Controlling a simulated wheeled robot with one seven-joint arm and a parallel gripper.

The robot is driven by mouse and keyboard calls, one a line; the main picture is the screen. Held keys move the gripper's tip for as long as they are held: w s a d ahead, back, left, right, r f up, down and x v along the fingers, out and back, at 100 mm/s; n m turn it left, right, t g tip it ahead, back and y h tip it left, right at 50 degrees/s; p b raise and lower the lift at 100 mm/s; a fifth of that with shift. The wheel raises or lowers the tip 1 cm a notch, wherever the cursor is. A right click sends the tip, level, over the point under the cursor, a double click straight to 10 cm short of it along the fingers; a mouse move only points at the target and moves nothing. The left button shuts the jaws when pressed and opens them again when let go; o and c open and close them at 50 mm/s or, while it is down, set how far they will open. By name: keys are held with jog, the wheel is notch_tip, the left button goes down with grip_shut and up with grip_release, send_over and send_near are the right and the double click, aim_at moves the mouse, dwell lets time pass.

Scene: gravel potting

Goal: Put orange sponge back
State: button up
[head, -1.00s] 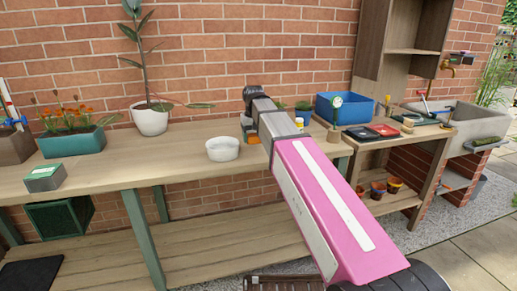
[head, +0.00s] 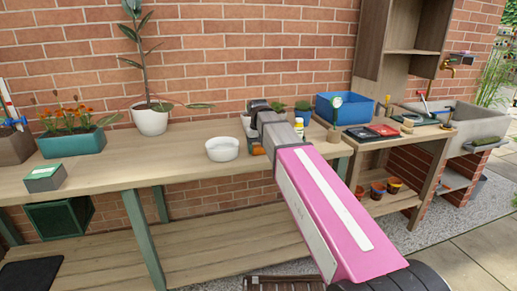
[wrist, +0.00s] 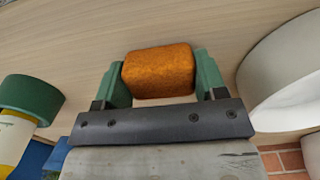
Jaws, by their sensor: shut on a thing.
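The orange sponge (wrist: 158,72) sits between the two green fingers of my gripper (wrist: 162,80) in the wrist view. My gripper is shut on it, with a finger at each end. In the head view the gripper (head: 256,145) is low over the wooden workbench (head: 190,150), just right of the white bowl (head: 222,149). Only a small orange patch of the sponge (head: 258,150) shows there, the rest hidden by my arm. I cannot tell whether the sponge touches the bench top.
In the wrist view a white round vessel (wrist: 285,85) is close on the right. A green-capped container (wrist: 28,105) is on the left. In the head view a potted plant (head: 150,120) and blue bin (head: 344,108) stand farther off. The bench left of the bowl is mostly clear.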

aim_at(259, 146)
jog(key=o, duration=1.1)
notch_tip(259, 146, up, 12)
jog(key=shift+r, duration=0.1)
jog(key=shift+s, duration=0.1)
